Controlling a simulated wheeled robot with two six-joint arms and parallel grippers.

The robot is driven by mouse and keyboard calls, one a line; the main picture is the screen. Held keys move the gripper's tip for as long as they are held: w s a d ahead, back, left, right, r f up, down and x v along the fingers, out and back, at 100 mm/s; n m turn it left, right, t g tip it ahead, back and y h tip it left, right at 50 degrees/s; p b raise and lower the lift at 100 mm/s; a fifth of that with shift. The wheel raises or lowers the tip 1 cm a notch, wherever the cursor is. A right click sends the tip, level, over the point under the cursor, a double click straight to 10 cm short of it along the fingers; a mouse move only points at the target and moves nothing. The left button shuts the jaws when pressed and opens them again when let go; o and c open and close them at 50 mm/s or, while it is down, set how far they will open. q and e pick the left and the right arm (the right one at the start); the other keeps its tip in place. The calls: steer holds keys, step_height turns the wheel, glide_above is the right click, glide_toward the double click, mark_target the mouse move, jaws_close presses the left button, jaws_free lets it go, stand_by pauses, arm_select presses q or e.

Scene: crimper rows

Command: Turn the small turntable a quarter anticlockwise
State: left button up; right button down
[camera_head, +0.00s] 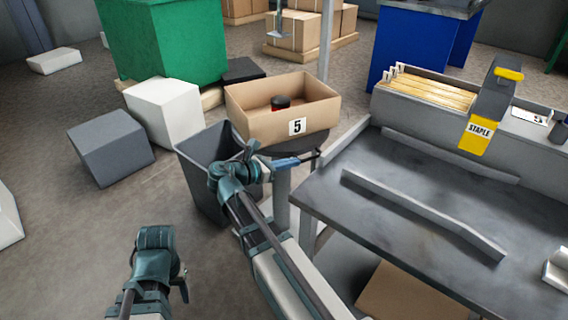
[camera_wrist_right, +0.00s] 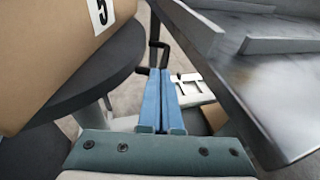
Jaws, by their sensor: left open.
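The small turntable (camera_head: 318,142) is a dark round disc on a grey post, with an open cardboard box (camera_head: 262,121) marked 5 on it. The disc also shows in the right wrist view (camera_wrist_right: 95,82). A thin dark handle (camera_wrist_right: 154,25) shows beside the disc's rim. My right gripper (camera_head: 303,160) is at the rim, between disc and workbench. Its blue fingers (camera_wrist_right: 159,72) lie close together and appear shut on the handle, though the contact is small and partly hidden. My left gripper (camera_head: 183,284) hangs low at the left, open and away from the turntable.
A dark open bin (camera_head: 200,180) stands left of the turntable. The grey workbench (camera_head: 345,200) is close on the right, with raised strips and a yellow stapler unit (camera_head: 480,135).

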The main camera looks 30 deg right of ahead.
steer(key=s+d, duration=0.1)
steer(key=d, duration=0.8)
steer(key=shift+s, duration=0.2)
steer(key=shift+d, duration=0.1)
stand_by(0.5)
steer(key=p+v, duration=0.3)
steer(key=v, duration=1)
steer(key=shift+a, duration=0.35)
steer(key=shift+s+r, duration=0.1)
